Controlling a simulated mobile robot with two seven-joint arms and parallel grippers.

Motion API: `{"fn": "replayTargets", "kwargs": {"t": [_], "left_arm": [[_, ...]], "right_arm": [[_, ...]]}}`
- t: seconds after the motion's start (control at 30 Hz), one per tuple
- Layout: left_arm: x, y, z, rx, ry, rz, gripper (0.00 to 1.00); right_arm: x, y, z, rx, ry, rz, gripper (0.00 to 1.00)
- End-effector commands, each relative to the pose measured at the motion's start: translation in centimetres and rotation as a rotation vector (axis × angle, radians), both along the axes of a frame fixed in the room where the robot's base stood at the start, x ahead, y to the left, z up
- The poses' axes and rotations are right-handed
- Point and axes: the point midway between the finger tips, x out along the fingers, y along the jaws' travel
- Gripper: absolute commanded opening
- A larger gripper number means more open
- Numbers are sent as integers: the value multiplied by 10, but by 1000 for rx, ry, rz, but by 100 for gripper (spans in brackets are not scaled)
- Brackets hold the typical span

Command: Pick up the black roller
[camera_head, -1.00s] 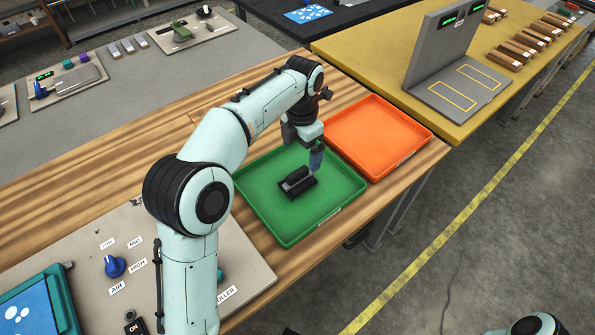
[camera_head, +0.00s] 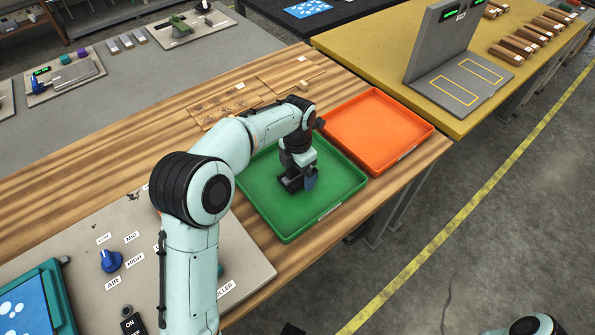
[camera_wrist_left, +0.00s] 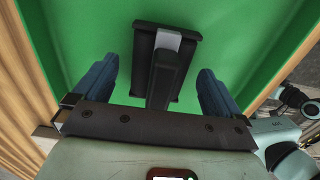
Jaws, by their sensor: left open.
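The black roller (camera_wrist_left: 165,78) lies in the green tray (camera_head: 272,222). In the left wrist view its dark handle points toward my gripper, and a pale grey piece shows at its far end. My left gripper (camera_wrist_left: 155,88) is open, with one blue finger on each side of the roller and a visible gap to each. In the head view my left gripper (camera_head: 304,183) is low over the tray and hides most of the roller. I cannot tell its exact height above the roller. My right gripper is not in view.
An orange tray (camera_head: 376,131) stands beside the green one on the wooden table (camera_head: 80,183). A grey control panel with a blue knob (camera_head: 110,260) lies in the near left. A yellow table (camera_head: 385,45) with a grey stand is behind. The green tray's walls surround my gripper.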

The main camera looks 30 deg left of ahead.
Motion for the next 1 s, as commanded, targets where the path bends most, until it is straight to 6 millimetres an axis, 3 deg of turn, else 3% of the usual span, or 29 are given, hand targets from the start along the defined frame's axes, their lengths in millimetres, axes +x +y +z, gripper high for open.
{"fn": "replayTargets", "kwargs": {"t": [0.1, 0.13, 0.33, 0.93, 1.0], "left_arm": [[0, 0, 0, 0, 0, 0, 99], [0, 0, 0, 0, 0, 0, 92], [0, 0, 1, 0, 0, 0, 27], [-1, 2, 3, 0, 4, 0, 24], [-1, 5, 6, 0, 4, 0, 6]], "right_arm": [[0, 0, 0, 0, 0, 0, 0], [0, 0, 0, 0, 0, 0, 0], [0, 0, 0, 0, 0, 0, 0], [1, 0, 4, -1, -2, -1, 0], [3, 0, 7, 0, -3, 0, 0]]}}
